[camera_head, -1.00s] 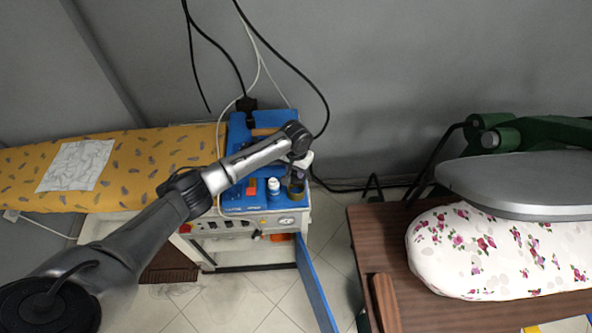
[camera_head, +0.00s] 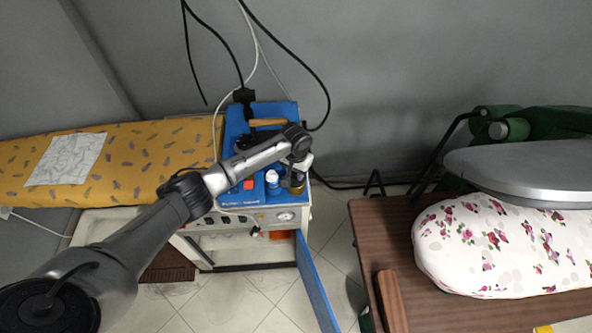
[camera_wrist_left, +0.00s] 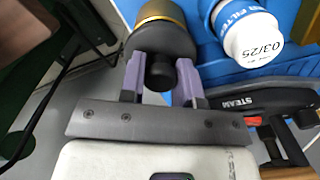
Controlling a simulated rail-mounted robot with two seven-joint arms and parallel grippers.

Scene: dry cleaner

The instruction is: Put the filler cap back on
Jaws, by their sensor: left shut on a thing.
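My left gripper (camera_head: 299,169) is over the front right corner of the blue-topped steam unit (camera_head: 237,115). In the left wrist view its purple-padded fingers (camera_wrist_left: 161,82) are shut on the black knob of the filler cap (camera_wrist_left: 160,42). The cap has a wide dark body, and a brass-coloured ring (camera_wrist_left: 160,11) shows just beyond it. In the head view the brass part (camera_head: 297,187) shows just below the fingers. The cap's far underside is hidden, so I cannot tell whether it is seated. My right gripper is not in view.
A white-capped filter bottle (camera_head: 272,178) stands close left of the gripper. An iron with a wooden handle (camera_head: 268,122) lies behind on the unit. A yellow ironing board (camera_head: 150,165) is left. A blue door (camera_head: 316,285) hangs open in front. A brown table (camera_head: 375,235) stands right.

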